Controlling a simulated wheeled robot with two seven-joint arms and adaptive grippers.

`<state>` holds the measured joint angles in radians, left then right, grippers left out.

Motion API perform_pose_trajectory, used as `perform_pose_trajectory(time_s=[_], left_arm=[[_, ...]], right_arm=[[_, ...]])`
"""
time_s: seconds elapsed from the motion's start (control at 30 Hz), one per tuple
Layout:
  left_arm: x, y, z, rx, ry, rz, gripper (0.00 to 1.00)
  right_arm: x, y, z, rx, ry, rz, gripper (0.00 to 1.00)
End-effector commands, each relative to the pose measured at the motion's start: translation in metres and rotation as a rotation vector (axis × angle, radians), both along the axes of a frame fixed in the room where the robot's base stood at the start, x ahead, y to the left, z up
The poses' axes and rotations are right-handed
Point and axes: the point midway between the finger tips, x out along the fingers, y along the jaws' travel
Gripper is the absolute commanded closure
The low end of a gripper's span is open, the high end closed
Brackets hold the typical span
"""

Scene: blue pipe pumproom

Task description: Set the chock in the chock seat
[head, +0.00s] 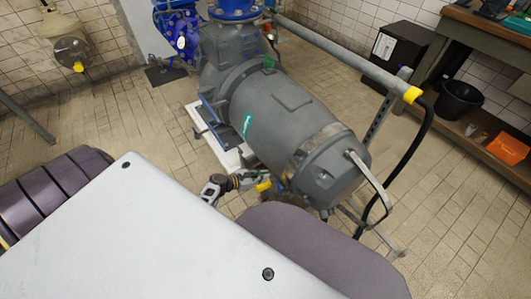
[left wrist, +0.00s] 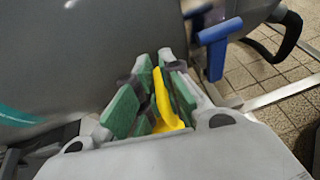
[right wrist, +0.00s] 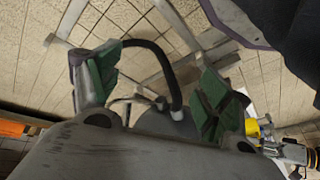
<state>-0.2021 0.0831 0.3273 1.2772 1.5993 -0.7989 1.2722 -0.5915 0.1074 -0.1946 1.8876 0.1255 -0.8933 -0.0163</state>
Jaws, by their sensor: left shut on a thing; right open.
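The yellow chock (left wrist: 163,100) is between the green finger pads of my left gripper (left wrist: 155,88), which is shut on it. In the head view the left gripper (head: 249,183) is low beside the grey motor, with the chock (head: 263,186) showing as a small yellow piece at its tip. A yellow piece (right wrist: 252,128), seemingly the chock, also shows in the right wrist view. My right gripper (right wrist: 155,95) is open, with nothing between its fingers. I cannot make out the chock seat for certain; the motor body hides part of the area underneath.
The large grey motor (head: 280,115) stands over the chock area. A blue T-shaped handle (left wrist: 216,45) is close right of the left fingers. A grey rail (head: 340,65) and black hose (head: 418,135) are on the right. Tiled floor (head: 440,195) is open there.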

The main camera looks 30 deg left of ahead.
Motion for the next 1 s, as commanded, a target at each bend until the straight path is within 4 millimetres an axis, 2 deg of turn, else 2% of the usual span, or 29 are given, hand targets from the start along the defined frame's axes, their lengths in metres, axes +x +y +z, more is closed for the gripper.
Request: perform_pose_trajectory(time_s=[0.03,0.57,1.0], left_arm=[[-0.002,-0.002,-0.012,-0.005,0.001,0.006,1.0],[-0.032,-0.023,-0.104,-0.012,0.005,0.057,1.0],[-0.065,-0.055,-0.185,-0.019,0.009,0.1,1.0]], right_arm=[[0.001,0.001,-0.001,0.004,-0.004,0.0,0.22],[0.01,0.01,0.023,0.035,-0.039,0.011,0.22],[0.013,0.016,0.047,0.062,-0.072,0.023,0.22]])
